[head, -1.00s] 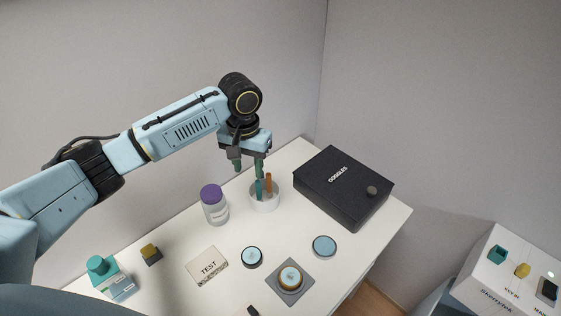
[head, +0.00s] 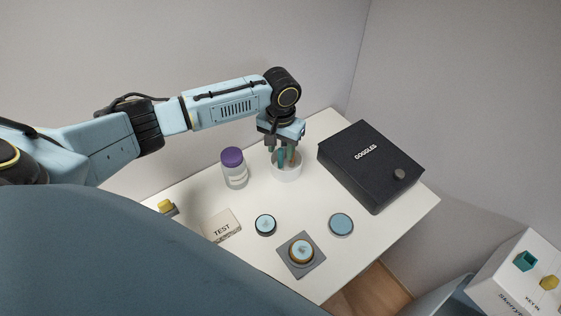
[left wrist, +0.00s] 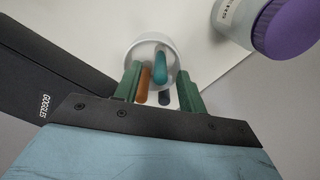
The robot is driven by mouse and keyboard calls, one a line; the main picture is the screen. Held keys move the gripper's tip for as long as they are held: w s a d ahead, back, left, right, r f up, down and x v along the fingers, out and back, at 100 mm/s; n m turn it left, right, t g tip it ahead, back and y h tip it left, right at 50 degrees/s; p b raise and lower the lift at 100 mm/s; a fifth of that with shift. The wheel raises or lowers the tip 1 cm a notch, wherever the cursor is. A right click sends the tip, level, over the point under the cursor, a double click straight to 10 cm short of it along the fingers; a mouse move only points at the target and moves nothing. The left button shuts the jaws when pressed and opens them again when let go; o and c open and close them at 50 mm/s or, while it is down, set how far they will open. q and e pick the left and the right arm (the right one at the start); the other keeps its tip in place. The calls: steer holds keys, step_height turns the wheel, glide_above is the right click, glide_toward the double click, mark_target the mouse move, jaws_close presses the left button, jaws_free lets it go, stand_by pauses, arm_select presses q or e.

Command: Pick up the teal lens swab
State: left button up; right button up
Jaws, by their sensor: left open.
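The teal lens swab (head: 281,158) stands in a white round cup (head: 287,173) at the back of the white table. In the left wrist view the teal swab (left wrist: 160,66) leans in the cup (left wrist: 132,48), beside an orange swab (left wrist: 143,86) and a dark grey stick (left wrist: 165,97). My left gripper (head: 281,153) is open and points down over the cup. In the left wrist view, the green fingers of my left gripper (left wrist: 158,86) stand on either side of the sticks, not closed on any. My right gripper is not in view.
A purple-capped bottle (head: 234,168) stands left of the cup. A black GOGGLES box (head: 370,165) lies to the right. A TEST box (head: 221,227), round blue discs (head: 341,224) and a grey pad (head: 301,269) lie nearer the front.

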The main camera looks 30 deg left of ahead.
mark_target(281, 161)
arm_select(q)
step_height(281, 161, down, 3)
steer(key=shift+f, duration=0.15)
steer(key=shift+c, duration=0.3)
jaws_close()
